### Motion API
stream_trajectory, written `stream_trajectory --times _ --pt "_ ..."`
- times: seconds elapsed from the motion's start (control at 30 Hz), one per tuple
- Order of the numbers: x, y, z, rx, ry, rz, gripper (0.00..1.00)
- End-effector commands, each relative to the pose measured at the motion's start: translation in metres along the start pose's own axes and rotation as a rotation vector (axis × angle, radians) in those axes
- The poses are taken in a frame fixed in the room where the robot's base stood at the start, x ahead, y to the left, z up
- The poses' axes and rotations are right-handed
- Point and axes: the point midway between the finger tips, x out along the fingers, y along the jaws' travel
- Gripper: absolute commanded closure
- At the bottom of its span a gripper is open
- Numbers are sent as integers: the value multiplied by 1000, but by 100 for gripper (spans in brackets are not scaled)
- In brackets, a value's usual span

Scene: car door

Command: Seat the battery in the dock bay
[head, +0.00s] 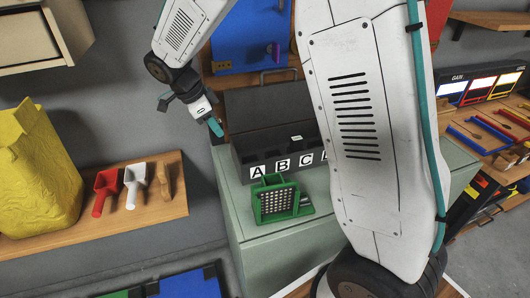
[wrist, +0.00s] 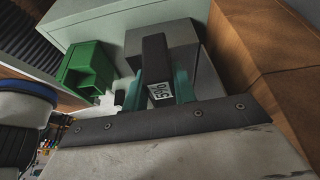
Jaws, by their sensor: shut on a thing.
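My gripper (wrist: 160,88) is shut on a dark, upright block, the battery (wrist: 155,60), which has a white number label near its lower end. Its teal fingers sit on both sides of the block. In the head view my gripper (head: 214,126) hangs left of the dock, and the battery cannot be made out there. The dark dock (head: 240,160) stands on a pale green cabinet, with white letters A, B and C on its front. My arm hides its right end. A small white-marked thing (head: 296,138) shows in the dock near B and C.
A green perforated holder (head: 277,202) stands on the cabinet (head: 262,235) in front of the dock. Left is a wooden shelf (head: 115,215) with a yellow bag (head: 38,170) and red and white scoops. A tool bench (head: 490,130) is at right.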

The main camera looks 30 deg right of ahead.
Motion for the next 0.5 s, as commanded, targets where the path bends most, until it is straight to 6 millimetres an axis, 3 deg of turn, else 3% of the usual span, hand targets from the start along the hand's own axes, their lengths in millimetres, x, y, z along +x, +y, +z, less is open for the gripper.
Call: stream_trajectory --times 0.17,0.5 --pt "4 5 -16 46 0 19 100" --pt "38 9 -95 38 -1 14 100"
